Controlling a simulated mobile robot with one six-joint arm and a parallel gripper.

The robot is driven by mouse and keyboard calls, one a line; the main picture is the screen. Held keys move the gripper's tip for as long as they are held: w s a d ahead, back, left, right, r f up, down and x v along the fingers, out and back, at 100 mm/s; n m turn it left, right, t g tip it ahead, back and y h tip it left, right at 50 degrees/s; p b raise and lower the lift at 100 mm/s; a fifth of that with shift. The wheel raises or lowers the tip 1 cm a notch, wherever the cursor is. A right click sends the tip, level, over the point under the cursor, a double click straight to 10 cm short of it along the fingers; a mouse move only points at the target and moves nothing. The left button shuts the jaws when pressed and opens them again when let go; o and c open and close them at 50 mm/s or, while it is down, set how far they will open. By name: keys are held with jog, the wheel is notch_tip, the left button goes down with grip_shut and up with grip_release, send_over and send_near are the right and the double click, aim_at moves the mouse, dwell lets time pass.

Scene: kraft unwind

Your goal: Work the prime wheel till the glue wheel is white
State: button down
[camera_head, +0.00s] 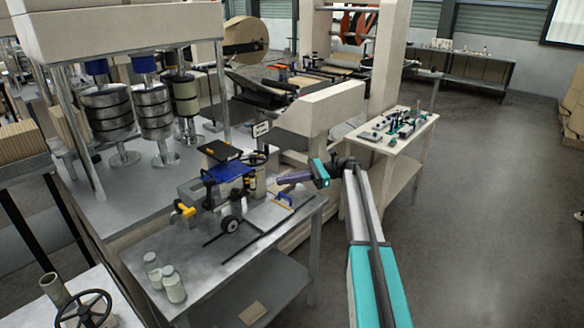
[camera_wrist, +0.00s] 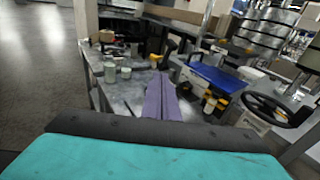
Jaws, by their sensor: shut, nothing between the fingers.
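A grey glue machine with a blue lid (camera_head: 230,172) stands on the metal bench; the blue lid also shows in the wrist view (camera_wrist: 218,77). A small wheel with a dark rim and pale hub (camera_head: 230,224) is at its front; I cannot tell whether it is the glue wheel. A black spoked handwheel (camera_wrist: 276,111) is right of my fingers in the wrist view, possibly the prime wheel. My gripper (camera_head: 280,182) is to the right of the machine, its purple fingers (camera_wrist: 160,76) shut and empty, apart from the handwheel. No clearly white wheel shows.
Two pale jars (camera_head: 172,284) stand at the bench's near left. A yellow tap handle (camera_head: 184,209) sticks out from the machine. Another black handwheel (camera_head: 85,310) is at bottom left. A side table (camera_head: 400,147) holds small parts. Open floor lies to the right.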

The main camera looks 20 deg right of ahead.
jog(key=s+a+f+n+g+h, duration=0.15)
jog(key=s+a+f, duration=0.45)
jog(key=f, duration=0.6)
jog(key=s+a+f+n+g+h, duration=0.1)
jog(key=s+a+f+n+h, duration=0.2)
jog(key=s+f, duration=0.7)
jog(key=s+a+f+n+g+h, duration=0.1)
jog(key=s+a+f+h, duration=0.35)
jog(key=f, duration=0.85)
jog(key=s+d+f+n+g+h+b, duration=0.15)
jog(key=s+f+n, duration=0.35)
jog(key=s, duration=0.6)
jog(key=s+f+n+g+h, duration=0.1)
jog(key=s+f+n+h, duration=0.2)
jog(key=s+f, duration=0.6)
jog(key=s+d+f+n+g+h, duration=0.1)
jog(key=s+f+n+h, duration=0.2)
jog(key=s, duration=1)
jog(key=s+f+n+b, duration=0.2)
jog(key=s+f+b, duration=0.1)
jog(key=f+b, duration=0.6)
jog(key=shift+s+d+f+g, duration=0.2)
jog(key=shift+d+g, duration=0.1)
jog(key=shift+d, duration=0.15)
